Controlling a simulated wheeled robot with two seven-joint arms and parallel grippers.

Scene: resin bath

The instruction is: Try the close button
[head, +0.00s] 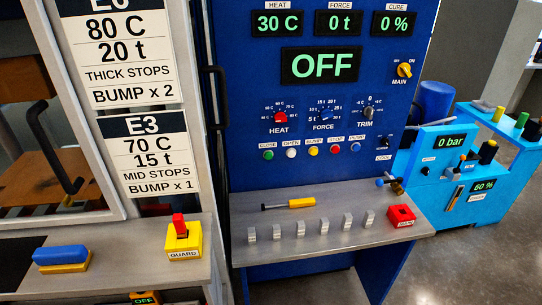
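The close button (267,155) is a small green button at the left end of a row on the blue control panel (240,115). A small label sits just above it. The display (320,65) on the panel reads OFF, and the smaller readouts above read 30 C, 0 t and 0 %. The yellow main knob (404,69) is at the panel's upper right. Neither of my grippers shows in the head view.
More buttons continue the row: white (291,153), yellow, red and blue. Below, a grey shelf (250,205) holds a yellow-handled tool (301,203), several small metal blocks and a red box (401,216). A yellow guard switch (183,238) stands at lower left. Grey floor shows at right.

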